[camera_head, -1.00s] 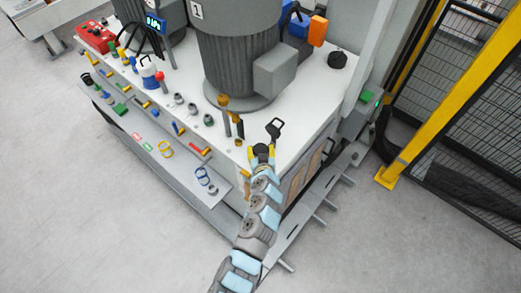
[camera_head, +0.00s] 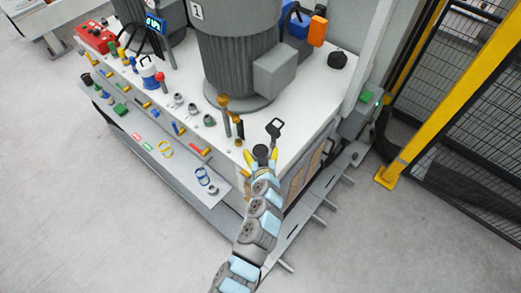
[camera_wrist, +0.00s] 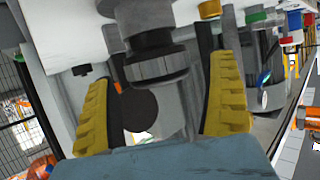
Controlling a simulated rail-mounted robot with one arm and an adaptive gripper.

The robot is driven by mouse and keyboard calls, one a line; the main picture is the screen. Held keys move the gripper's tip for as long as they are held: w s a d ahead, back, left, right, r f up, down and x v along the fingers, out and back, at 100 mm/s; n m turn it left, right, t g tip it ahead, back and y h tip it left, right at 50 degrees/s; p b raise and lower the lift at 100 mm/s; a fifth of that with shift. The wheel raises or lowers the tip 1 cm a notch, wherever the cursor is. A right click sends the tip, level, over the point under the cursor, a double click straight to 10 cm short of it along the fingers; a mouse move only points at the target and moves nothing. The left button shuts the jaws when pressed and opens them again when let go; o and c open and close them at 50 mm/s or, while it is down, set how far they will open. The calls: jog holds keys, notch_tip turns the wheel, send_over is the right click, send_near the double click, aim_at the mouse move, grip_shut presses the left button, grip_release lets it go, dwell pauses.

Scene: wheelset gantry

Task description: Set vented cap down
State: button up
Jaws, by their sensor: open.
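The vented cap seems to be the dark round piece (camera_head: 261,152) between my fingertips at the table's front right corner. In the wrist view it shows as a black knurled cap (camera_wrist: 157,66) with a narrower dark neck. My gripper (camera_head: 262,158) is open. Its two yellow-backed fingers, also in the wrist view (camera_wrist: 163,95), stand on either side of the cap with visible gaps. The white tabletop (camera_head: 303,112) lies beside it. The exact contact under the cap is hidden.
A black ring-topped piece (camera_head: 274,128) stands just beyond my fingertips. Tall brass-topped rods (camera_head: 226,115) stand to the left, near a large grey motor (camera_head: 238,60). A lower shelf (camera_head: 190,165) holds small parts. A yellow-framed fence (camera_head: 440,90) is at right.

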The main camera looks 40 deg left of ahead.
jog(key=v, duration=1)
jog(key=shift+d, duration=0.2)
jog(key=shift+r, duration=0.1)
